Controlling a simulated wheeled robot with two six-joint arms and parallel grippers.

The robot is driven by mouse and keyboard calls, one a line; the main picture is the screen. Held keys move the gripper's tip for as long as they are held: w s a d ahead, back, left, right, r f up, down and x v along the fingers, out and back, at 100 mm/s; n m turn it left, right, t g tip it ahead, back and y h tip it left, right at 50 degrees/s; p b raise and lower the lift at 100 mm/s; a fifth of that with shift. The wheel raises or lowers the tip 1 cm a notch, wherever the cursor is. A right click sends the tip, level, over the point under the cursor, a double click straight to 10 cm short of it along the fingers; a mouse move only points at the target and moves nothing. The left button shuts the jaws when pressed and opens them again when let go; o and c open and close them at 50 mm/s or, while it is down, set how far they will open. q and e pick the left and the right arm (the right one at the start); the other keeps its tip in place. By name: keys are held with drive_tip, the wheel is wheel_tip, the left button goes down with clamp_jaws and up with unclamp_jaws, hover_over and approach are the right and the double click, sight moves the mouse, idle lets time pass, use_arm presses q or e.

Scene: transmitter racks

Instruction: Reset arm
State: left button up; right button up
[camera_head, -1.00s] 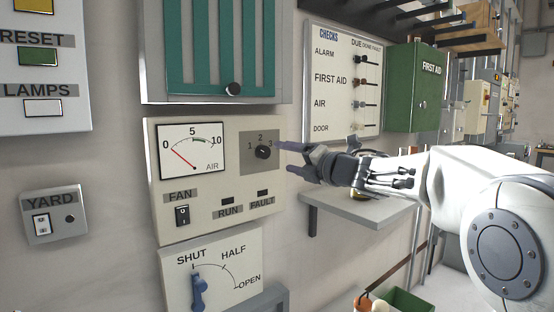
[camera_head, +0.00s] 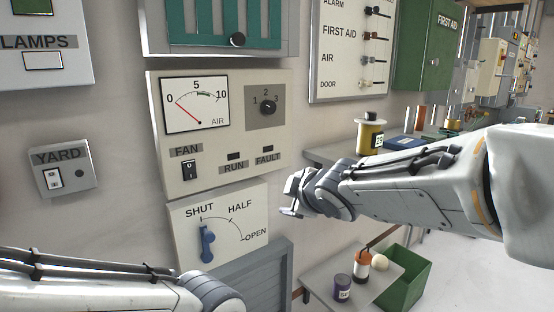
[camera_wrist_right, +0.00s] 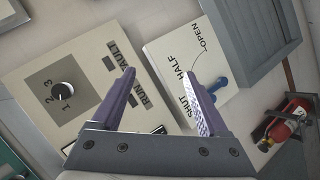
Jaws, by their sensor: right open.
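My right arm (camera_head: 400,190) reaches in from the right side of the head view. Its gripper (camera_head: 291,210) is in front of the wall panels, right of the SHUT/HALF/OPEN panel (camera_head: 226,236). In the right wrist view the two purple fingers of the right gripper (camera_wrist_right: 160,88) stand apart with nothing between them. Behind them are the fan panel (camera_wrist_right: 50,58) and the lever panel (camera_wrist_right: 172,48). My left arm (camera_head: 110,285) shows at the bottom left of the head view; its gripper is out of view.
The fan panel has a black rotary knob (camera_head: 268,107). The blue lever (camera_head: 207,243) is by SHUT. A shelf (camera_head: 325,155) holds a yellow jar (camera_head: 370,140). Below are a low shelf with bottles and a green bin (camera_head: 408,282). A red extinguisher (camera_wrist_right: 288,125) shows in the wrist view.

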drive_tip(key=s+f+m+g+h, duration=0.1)
drive_tip(key=s+f+m+g, duration=0.25)
drive_tip(key=s+f, duration=0.45)
drive_tip(key=s+d+f+m+g+h, duration=0.15)
drive_tip(key=s+f+g, duration=0.25)
drive_tip(key=s, duration=0.9)
drive_tip(key=s+a+f+m+g, duration=0.1)
drive_tip(key=s+f+m+g, duration=0.25)
drive_tip(key=s+f, duration=0.45)
drive_tip(key=s+r+p, duration=0.3)
drive_tip(key=r+p, duration=1.6)
drive_tip(key=r, duration=0.2)
drive_tip(key=shift+d+g+p, duration=0.35)
drive_tip(key=shift+g+p, duration=0.05)
drive_tip(key=shift+r, duration=0.1)
